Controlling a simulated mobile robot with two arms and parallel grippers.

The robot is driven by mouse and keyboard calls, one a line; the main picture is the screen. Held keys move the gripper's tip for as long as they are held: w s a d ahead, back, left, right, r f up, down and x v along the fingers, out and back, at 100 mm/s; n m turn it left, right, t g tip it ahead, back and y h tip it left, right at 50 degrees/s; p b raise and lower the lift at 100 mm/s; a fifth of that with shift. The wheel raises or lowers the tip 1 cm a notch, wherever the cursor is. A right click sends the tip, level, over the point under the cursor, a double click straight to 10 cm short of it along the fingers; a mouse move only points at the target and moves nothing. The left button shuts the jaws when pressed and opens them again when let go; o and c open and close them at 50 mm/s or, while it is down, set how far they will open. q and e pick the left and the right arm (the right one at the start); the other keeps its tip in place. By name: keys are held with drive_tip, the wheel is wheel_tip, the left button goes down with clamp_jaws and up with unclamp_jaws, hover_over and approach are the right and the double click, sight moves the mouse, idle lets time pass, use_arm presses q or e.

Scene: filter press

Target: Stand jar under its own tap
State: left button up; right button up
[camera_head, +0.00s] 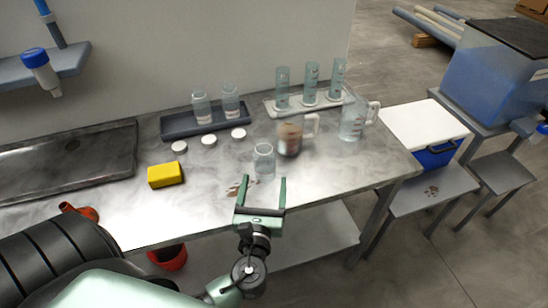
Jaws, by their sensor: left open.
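A clear glass jar (264,160) stands upright on the metal bench. Two similar glass jars (202,107) (231,101) stand in a dark tray (180,124) behind it. My left gripper (262,181) is open and empty, its two fingers pointing at the lone jar, a little in front of it at the bench's front edge. I cannot tell whether the fingertips reach beside the jar. A tap-like fitting with a blue top (40,66) hangs from a grey shelf at the upper left. My right gripper is not in view.
Several white lids (209,140) lie near the tray. A jug of brown liquid (289,138) stands right behind the jar, with a clear jug (352,120) further right. Glass cylinders (311,84) stand in a rack. A yellow sponge (165,175) lies left. A shallow sink (70,160) is far left.

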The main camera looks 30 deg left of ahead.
sight(263, 170)
use_arm(q)
drive_tip(key=shift+w+a, duration=0.25)
drive_tip(key=shift+w+a+r, duration=0.2)
drive_tip(key=shift+w+a, duration=0.05)
drive_tip(key=shift+w+a+r+p, duration=0.15)
drive_tip(key=shift+w+a+p, duration=0.1)
drive_tip(key=shift+p, duration=0.15)
drive_tip(key=p+x, duration=0.1)
drive_tip(key=x, duration=0.3)
drive_tip(key=shift+w+a+r, duration=0.15)
drive_tip(key=shift+w, duration=0.15)
drive_tip(key=shift+w+a, duration=0.1)
drive_tip(key=shift+w, duration=0.05)
drive_tip(key=shift+c, duration=0.7)
drive_tip(key=c, duration=1.5)
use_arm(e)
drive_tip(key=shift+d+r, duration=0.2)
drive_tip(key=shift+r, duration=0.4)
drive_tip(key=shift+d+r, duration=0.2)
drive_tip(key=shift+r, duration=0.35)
use_arm(q)
drive_tip(key=shift+o, duration=0.2)
